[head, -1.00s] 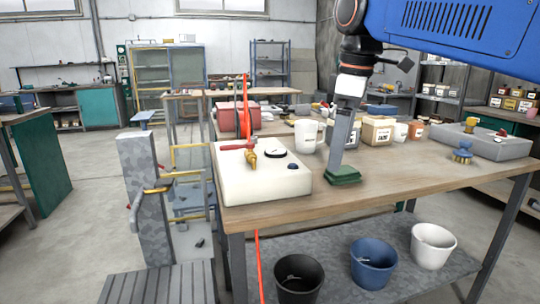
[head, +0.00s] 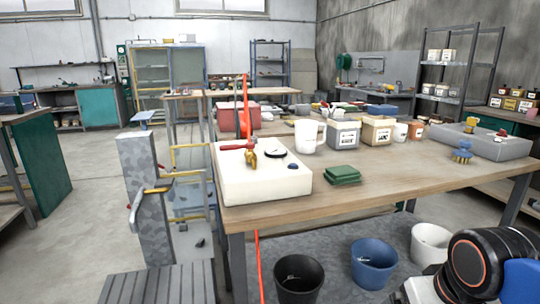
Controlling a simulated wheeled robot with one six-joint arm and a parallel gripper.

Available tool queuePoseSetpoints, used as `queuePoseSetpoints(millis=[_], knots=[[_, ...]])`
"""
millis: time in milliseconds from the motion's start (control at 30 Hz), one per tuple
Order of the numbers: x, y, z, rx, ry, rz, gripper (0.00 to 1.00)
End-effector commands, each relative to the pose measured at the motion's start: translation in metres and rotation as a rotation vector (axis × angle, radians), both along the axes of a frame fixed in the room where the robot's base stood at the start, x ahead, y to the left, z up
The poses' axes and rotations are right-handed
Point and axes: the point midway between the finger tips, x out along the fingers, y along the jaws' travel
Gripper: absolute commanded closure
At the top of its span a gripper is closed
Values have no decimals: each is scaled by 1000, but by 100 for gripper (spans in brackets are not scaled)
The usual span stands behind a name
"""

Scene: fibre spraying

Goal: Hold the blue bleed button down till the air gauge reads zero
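A cream box (head: 245,188) sits at the near left of the workbench. On its top are a small dark blue button (head: 292,166), a round gauge (head: 276,153) with a dark rim, and a brass valve (head: 251,160) with a red handle (head: 237,145). The gauge shows at a flat angle, so its reading cannot be told. The button stands clear with nothing on it. My arm (head: 480,266) is low at the bottom right, in front of the bench. My gripper is out of the picture.
A folded green pad (head: 342,175) lies just right of the box. A white mug (head: 309,137) and labelled tubs (head: 344,134) stand behind it. A grey tray (head: 480,143) is at the right. Black, blue (head: 373,262) and white buckets are on the lower shelf.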

Motion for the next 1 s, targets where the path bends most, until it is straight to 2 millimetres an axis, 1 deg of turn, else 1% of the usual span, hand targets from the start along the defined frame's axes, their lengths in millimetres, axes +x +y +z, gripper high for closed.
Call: queuePoseSetpoints(millis=[67, 267, 367, 400, 467, 500, 567, 600, 700, 1000], knots=[[-2, -1, -4, 3, -2, -13, 0], [-2, -1, -4, 3, -2, -13, 0], [-2, -1, -4, 4, -2, -11, 21], [-2, -1, -4, 4, -2, -11, 31], [-2, -1, -4, 4, -2, -11, 45], [-2, -1, -4, 4, -2, -11, 55], [-2, -1, -4, 4, -2, -10, 69], [-2, -1, -4, 4, -2, -10, 79], [-2, -1, -4, 4, -2, -10, 100], [-2, -1, -4, 4, -2, -10, 100]])
